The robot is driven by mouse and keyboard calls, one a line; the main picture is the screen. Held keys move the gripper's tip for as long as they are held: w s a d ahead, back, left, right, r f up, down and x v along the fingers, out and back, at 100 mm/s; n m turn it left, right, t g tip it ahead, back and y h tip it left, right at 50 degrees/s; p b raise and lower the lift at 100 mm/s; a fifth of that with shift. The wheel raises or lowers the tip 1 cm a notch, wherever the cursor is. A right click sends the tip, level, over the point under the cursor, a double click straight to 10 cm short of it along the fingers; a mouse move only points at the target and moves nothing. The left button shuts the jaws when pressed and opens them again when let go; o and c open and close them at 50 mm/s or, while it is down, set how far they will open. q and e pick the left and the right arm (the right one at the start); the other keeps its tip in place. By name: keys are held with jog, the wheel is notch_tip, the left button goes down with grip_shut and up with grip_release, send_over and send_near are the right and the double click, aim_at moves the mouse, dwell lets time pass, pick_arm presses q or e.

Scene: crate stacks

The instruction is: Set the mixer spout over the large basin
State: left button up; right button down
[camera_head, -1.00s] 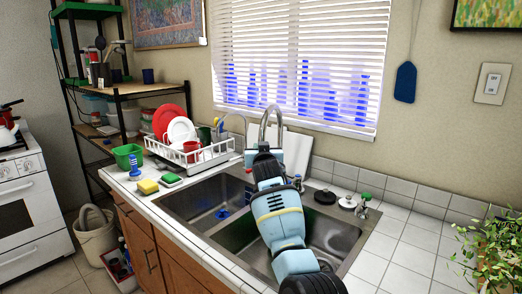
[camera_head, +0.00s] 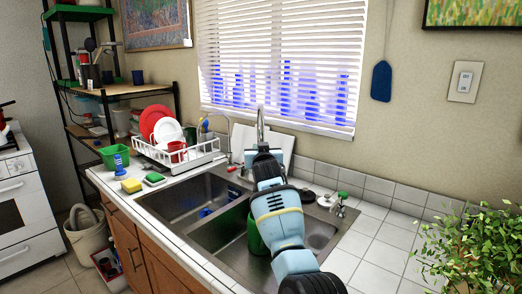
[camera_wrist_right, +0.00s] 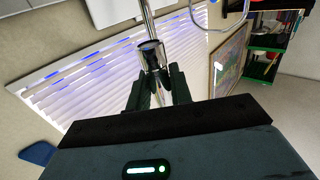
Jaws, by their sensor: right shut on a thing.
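The chrome mixer spout (camera_head: 261,124) stands behind the double sink and looks nearly straight and upright in the head view. My right gripper (camera_head: 262,155) is at the mixer, its arm crossing over the right basin. In the right wrist view, the dark fingers of the right gripper (camera_wrist_right: 160,78) are shut on the chrome tube of the spout (camera_wrist_right: 150,50). The right basin (camera_head: 322,228) looks the larger and is partly hidden by my arm. The left basin (camera_head: 185,203) is open to view. The spout's outlet is hidden. My left gripper is not in view.
A green object (camera_head: 256,236) shows in the right basin beside my arm. A dish rack (camera_head: 190,158), a sponge (camera_head: 131,185) and a green tub (camera_head: 114,157) stand left. A soap pump (camera_head: 342,203) and plant (camera_head: 470,245) stand right; the tiles between are clear.

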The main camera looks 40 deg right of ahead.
jog(key=shift+d, duration=0.1)
jog(key=c, duration=1.3)
grip_release()
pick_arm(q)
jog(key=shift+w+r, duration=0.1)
pick_arm(e)
jog(key=shift+s, duration=0.1)
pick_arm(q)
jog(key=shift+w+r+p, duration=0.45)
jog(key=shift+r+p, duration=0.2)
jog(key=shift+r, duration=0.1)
pick_arm(e)
jog(key=v, duration=0.7)
jog(key=shift+s+a, duration=0.25)
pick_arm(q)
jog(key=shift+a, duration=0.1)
